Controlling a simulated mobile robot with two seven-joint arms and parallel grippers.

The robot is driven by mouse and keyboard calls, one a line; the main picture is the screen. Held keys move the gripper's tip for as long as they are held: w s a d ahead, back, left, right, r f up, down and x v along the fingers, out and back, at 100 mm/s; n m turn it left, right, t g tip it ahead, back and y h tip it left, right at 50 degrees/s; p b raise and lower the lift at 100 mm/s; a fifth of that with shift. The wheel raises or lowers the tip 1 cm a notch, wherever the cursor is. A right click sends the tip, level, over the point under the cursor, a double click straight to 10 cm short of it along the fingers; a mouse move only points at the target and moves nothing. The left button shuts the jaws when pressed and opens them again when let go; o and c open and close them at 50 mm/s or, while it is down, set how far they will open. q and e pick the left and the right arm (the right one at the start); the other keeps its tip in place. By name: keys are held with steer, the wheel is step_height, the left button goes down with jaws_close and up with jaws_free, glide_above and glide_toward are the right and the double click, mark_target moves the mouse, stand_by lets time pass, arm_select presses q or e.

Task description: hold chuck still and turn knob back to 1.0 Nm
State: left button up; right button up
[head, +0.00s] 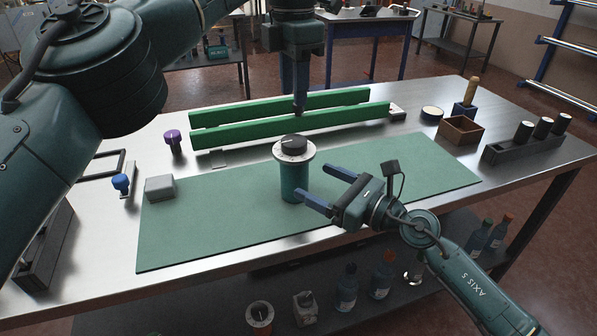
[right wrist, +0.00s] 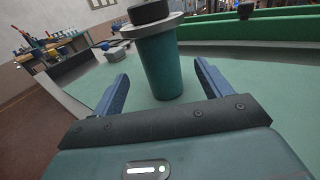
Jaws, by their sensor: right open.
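The chuck (head: 294,182) is a teal cylinder standing upright on the green mat, with a pale flanged dial ring (head: 294,152) at its top. The black knob (head: 291,142) sits on that ring; its scale marks are too small to read. My right gripper (head: 318,186) is open, low over the mat, to the right of the chuck, fingers pointing at it. In the right wrist view the chuck (right wrist: 164,68) stands ahead between the two fingers, apart from both. My left gripper (head: 299,110) points down above and behind the knob, clear of it; its fingers show edge-on.
Two green rails (head: 290,124) lie behind the chuck. A grey block (head: 160,188), a blue knob (head: 121,182) and a purple-topped knob (head: 173,140) stand left. The green mat (head: 400,172) is mostly clear.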

mark_target(293, 170)
steer(key=x, duration=0.7)
steer(key=shift+a, duration=0.1)
steer(key=shift+c, duration=0.3)
steer(key=c, duration=1.5)
steer(key=o, duration=0.9)
steer(key=c, duration=0.6)
